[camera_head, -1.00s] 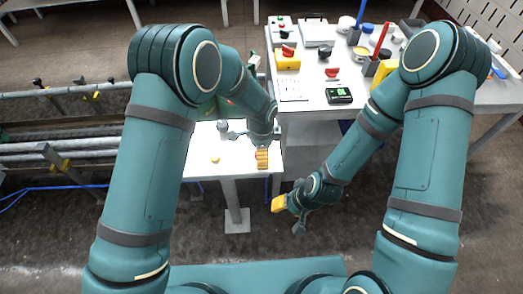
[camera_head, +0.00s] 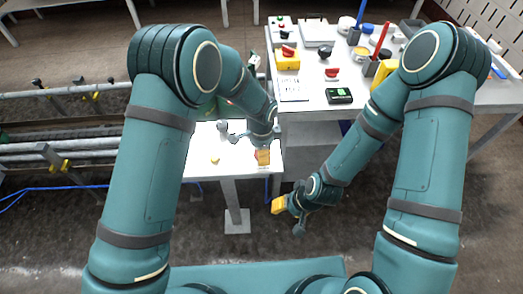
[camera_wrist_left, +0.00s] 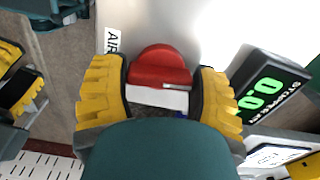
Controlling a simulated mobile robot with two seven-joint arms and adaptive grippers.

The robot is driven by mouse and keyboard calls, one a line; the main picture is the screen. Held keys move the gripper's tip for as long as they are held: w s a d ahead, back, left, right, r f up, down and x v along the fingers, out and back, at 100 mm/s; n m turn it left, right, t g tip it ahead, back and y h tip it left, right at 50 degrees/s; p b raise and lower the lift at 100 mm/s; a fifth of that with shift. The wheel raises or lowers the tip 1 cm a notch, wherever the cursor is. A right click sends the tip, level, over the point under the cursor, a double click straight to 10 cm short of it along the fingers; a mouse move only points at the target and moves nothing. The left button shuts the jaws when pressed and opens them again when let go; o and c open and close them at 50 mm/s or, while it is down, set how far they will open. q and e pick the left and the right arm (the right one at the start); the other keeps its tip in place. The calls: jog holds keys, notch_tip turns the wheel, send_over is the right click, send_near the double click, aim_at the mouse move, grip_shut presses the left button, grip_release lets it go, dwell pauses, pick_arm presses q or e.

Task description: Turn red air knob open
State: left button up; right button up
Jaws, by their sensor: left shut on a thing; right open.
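The red air knob (camera_wrist_left: 160,66) sits between the two yellow fingers of my left gripper (camera_wrist_left: 160,93) in the left wrist view. The gripper is shut on the knob. A white label reading "AIR" (camera_wrist_left: 112,41) is beside it. In the head view my left gripper (camera_head: 263,156) is low over the white side table, with a little red showing beside its yellow finger; most of the knob is hidden there. My right gripper (camera_head: 289,215) is open and empty, low in front of the tables, apart from everything.
A black display reading "0.0 STOPPED" (camera_wrist_left: 268,86) is close to the right finger. The main white table (camera_head: 310,113) holds a yellow box with a red knob (camera_head: 287,60), another red knob (camera_head: 331,73) and a green-lit display (camera_head: 339,96). Rails (camera_head: 60,148) run at left.

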pick_arm(q)
jog(key=n+b, duration=0.1)
jog(key=n, duration=1.1)
jog(key=shift+n, duration=2.2)
jog(key=o, duration=1.2)
notch_tip(320, 180, up, 12)
jog(key=shift+r, duration=0.1)
